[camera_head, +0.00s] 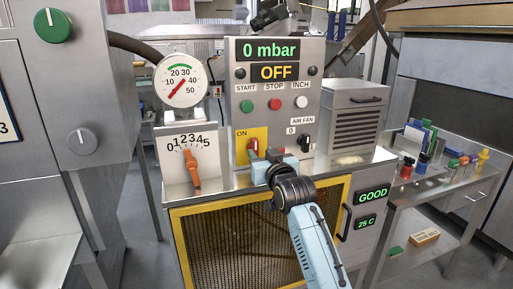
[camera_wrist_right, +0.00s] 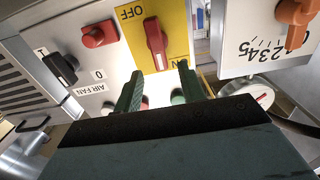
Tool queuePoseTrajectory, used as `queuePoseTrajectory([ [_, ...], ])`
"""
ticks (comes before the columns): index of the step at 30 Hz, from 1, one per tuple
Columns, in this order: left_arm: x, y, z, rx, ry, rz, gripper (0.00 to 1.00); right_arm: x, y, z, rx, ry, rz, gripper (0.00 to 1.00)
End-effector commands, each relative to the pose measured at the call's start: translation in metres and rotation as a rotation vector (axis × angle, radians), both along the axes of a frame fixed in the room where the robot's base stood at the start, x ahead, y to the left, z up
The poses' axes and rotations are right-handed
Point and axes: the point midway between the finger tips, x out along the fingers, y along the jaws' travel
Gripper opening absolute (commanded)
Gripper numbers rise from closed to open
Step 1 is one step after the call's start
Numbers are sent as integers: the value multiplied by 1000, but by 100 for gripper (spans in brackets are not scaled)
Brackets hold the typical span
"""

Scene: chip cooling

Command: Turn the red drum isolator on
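The red drum isolator handle (camera_head: 253,146) sits on a yellow plate (camera_head: 241,139) marked ON at its top left, on the grey control panel. In the right wrist view, which is turned over, the red handle (camera_wrist_right: 156,42) stands roughly upright on the yellow plate (camera_wrist_right: 178,22), with OFF above and a partly hidden ON below. My right gripper (camera_wrist_right: 158,78) is open, its two dark green fingers apart just below the handle in that view, with nothing between them. In the head view my right gripper (camera_head: 262,160) covers the plate's lower right. My left gripper is not in view.
A second red knob (camera_wrist_right: 100,33) and the black AIR FAN switch (camera_head: 306,143) sit beside the plate. An orange pointer (camera_head: 192,171) on a numbered dial stands to the left. The display (camera_head: 280,72) reads OFF. A yellow-framed mesh guard (camera_head: 345,190) is below.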

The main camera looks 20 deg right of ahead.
Motion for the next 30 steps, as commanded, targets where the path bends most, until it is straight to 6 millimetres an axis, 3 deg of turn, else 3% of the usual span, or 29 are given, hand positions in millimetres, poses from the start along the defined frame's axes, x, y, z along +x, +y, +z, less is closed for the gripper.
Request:
queuePoseTrajectory([
  [10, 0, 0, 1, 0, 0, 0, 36, 42, 2, 0, 0, 0, 0, 40],
  [24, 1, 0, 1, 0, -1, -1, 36, 51, 2, 0, 0, 0, 0, 40],
  [30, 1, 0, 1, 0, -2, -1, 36, 51, 2, 0, 0, 0, 0, 16],
])
